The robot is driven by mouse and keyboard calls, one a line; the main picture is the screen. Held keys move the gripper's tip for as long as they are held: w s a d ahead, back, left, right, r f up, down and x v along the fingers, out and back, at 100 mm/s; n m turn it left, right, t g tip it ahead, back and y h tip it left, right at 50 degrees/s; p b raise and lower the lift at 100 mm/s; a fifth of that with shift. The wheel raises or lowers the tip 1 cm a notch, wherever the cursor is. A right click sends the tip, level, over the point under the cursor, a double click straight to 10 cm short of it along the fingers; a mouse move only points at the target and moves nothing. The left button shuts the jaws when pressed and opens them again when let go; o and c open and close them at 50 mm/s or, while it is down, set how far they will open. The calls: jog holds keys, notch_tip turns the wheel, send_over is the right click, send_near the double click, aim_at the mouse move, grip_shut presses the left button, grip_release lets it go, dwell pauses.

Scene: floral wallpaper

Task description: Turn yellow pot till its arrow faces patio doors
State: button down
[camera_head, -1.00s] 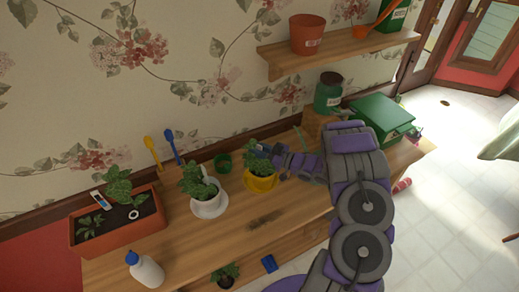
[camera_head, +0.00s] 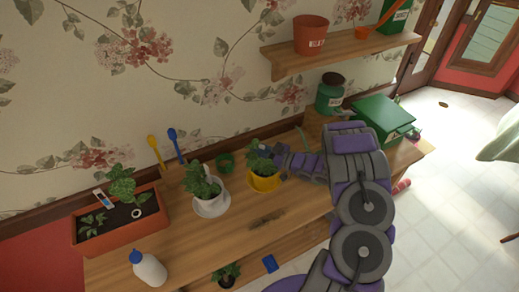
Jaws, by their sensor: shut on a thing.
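The yellow pot (camera_head: 264,182) holds a leafy green plant (camera_head: 262,159) and stands upright on the wooden bench (camera_head: 215,248). My gripper (camera_head: 274,152) reaches in from the right and is shut at the upper right side of the pot, by the plant. The fingers are small here, and the exact contact is partly hidden by leaves. No arrow can be made out on the pot. The glazed doors (camera_head: 494,38) show at the upper right, beyond the bench.
Left of the yellow pot, a white pot (camera_head: 209,202) with a plant stands close by. A planter box (camera_head: 120,238) and a spray bottle (camera_head: 148,268) are at left. A green box (camera_head: 383,118) and jar (camera_head: 330,95) stand right.

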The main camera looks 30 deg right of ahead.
jog(key=shift+w+d+r+m+t+h, duration=0.1)
jog(key=shift+d+r+m+t+h, duration=0.25)
jog(key=shift+d+m+t+h, duration=0.55)
jog(key=shift+a+f+m+t+h+b, duration=0.15)
jog(key=shift+a+m+t+h+b, duration=0.3)
jog(key=shift+h, duration=0.65)
jog(key=shift+m, duration=0.25)
jog(key=shift+d, duration=0.2)
jog(key=shift+f, duration=0.2)
jog(key=c, duration=1.1)
grip_release()
jog(key=shift+a, duration=0.1)
jog(key=p+v, duration=0.1)
jog(key=v, duration=1.6)
jog(key=shift+s+r, duration=0.1)
jog(key=shift+s, duration=0.15)
